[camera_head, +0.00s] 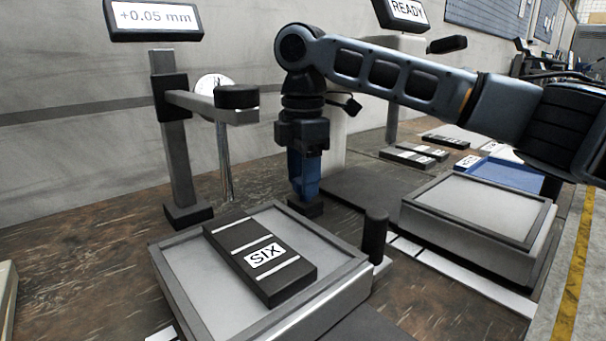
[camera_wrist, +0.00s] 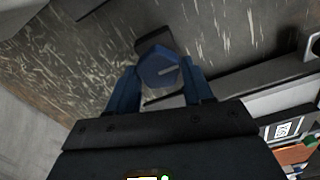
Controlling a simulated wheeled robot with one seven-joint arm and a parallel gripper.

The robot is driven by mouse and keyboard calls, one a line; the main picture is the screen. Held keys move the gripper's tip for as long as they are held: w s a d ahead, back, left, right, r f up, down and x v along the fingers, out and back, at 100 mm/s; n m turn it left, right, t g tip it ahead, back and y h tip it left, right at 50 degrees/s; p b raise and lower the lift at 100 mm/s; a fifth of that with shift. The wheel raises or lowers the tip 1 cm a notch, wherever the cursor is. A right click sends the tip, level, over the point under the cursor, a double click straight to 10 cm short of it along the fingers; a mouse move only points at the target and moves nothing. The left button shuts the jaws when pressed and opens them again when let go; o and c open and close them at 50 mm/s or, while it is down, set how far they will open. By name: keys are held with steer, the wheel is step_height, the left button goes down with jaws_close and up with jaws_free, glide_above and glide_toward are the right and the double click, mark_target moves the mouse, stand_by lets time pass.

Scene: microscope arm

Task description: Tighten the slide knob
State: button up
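The knob is hidden there by the fingers.
A grey tray (camera_head: 196,292) holds a dark block labelled SIX (camera_head: 264,257). A dark post (camera_head: 375,236) stands at its right corner. A stand (camera_head: 180,165) with a +0.05 mm display (camera_head: 155,17) is at left. Another tray (camera_head: 480,212) is at right.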

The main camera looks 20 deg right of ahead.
steer(key=c, duration=0.6)
